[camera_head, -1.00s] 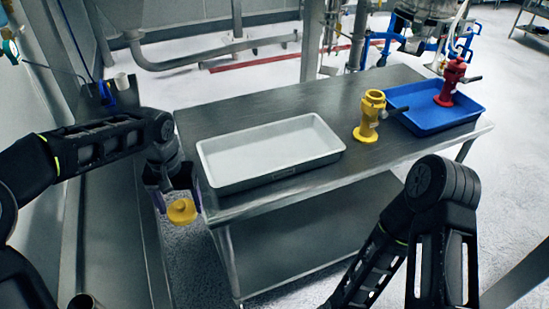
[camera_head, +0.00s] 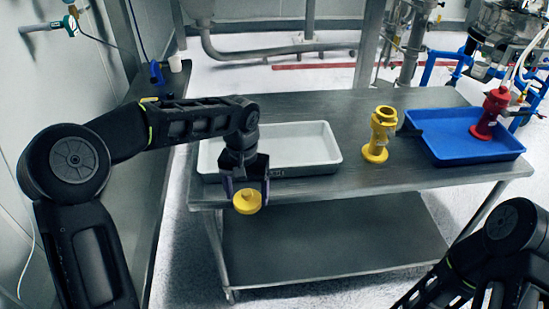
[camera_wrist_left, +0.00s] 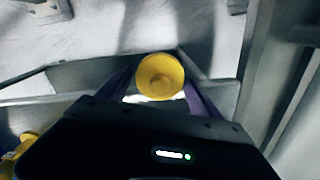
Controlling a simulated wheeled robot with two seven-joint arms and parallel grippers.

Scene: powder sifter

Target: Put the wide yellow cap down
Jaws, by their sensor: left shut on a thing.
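The wide yellow cap (camera_head: 247,202) is held between the fingers of my left gripper (camera_head: 247,190), which is shut on it. The cap hangs in front of the table's front edge, near the white tray, and is not resting on anything. In the left wrist view the round yellow cap (camera_wrist_left: 160,76) shows between the two purple-sided fingers (camera_wrist_left: 160,92). My right arm shows at the lower right of the head view, but its gripper is out of view.
A white tray (camera_head: 318,150) lies on the left of the metal table (camera_head: 350,187). A yellow valve piece (camera_head: 377,135) stands to its right. A blue tray (camera_head: 455,148) holds a red valve piece (camera_head: 489,113). Bare tabletop shows between the trays. A lower shelf (camera_head: 340,240) is empty.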

